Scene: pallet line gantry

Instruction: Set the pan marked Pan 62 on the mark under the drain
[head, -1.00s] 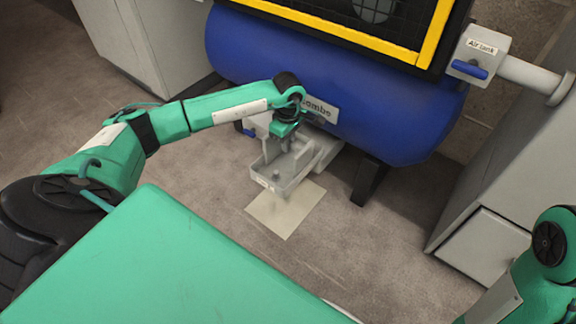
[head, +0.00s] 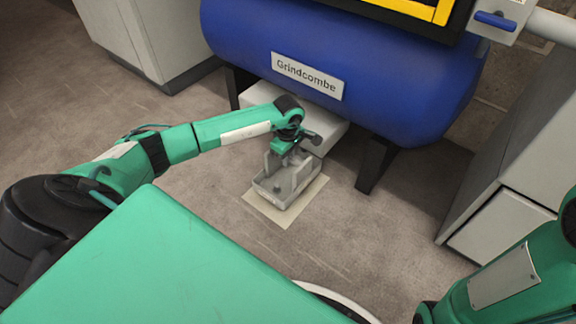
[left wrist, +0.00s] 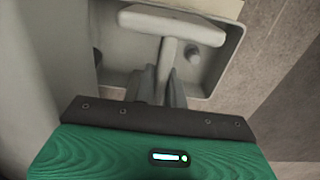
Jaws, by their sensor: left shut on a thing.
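The pan (head: 270,194) is a grey, open, shallow tray under the tank; its marking cannot be read here. The pan is over the pale square mark (head: 284,220), which shows around its near and right edges. I cannot tell whether the pan touches the floor. My left gripper (head: 286,164) is above the pan and shut on its upright handle. In the left wrist view, the T-shaped handle (left wrist: 166,24) stands between the fingers, with the pan's rim (left wrist: 232,40) behind it. The drain cannot be made out clearly. My right gripper is out of view.
The blue tank (head: 340,60), with a Grindcombe plate (head: 307,76), hangs low over a pale block (head: 262,95) behind the pan. Dark tank legs (head: 376,165) flank it. Grey cabinets stand left (head: 150,40) and right (head: 515,150). The floor left of the mark is clear.

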